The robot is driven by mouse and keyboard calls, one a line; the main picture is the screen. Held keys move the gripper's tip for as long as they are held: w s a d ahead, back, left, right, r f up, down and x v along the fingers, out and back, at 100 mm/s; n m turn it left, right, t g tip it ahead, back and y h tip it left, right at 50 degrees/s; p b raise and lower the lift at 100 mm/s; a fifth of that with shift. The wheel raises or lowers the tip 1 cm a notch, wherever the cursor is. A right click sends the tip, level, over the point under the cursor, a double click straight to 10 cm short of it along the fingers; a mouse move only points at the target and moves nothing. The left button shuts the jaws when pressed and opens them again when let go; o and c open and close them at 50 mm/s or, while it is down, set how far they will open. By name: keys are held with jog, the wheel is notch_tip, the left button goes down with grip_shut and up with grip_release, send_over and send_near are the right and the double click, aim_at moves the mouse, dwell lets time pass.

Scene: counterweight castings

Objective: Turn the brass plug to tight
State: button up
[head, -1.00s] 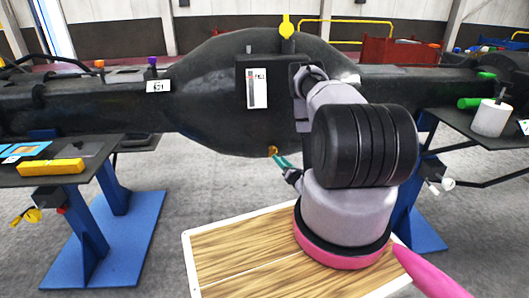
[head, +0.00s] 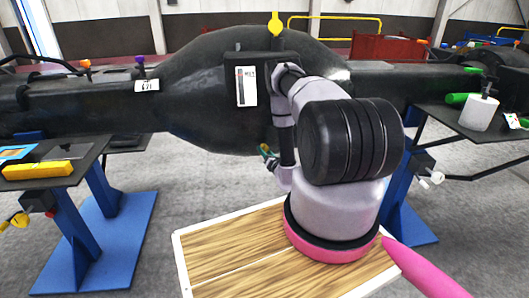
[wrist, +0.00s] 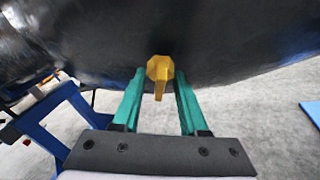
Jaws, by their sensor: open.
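The brass plug (wrist: 160,70) is on the underside of the big black axle housing (head: 205,100). In the wrist view it has a faceted head and a tab hanging toward me. My gripper (wrist: 160,76) is open, with one teal finger on each side of the plug. Small gaps seem to show between fingers and plug; contact is unclear. In the head view the plug (head: 265,147) is tiny and partly hidden by the teal fingers, and my arm covers the housing's right part.
A blue stand (head: 115,225) holds the housing at left, with another at right (head: 405,210). A side table with a yellow block (head: 38,170) is at left. A white cylinder (head: 478,113) stands on a right-hand table. A yellow fitting (head: 275,24) tops the housing.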

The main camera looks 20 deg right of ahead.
jog(key=shift+c, duration=0.3)
grip_shut()
jog(key=shift+d, duration=0.1)
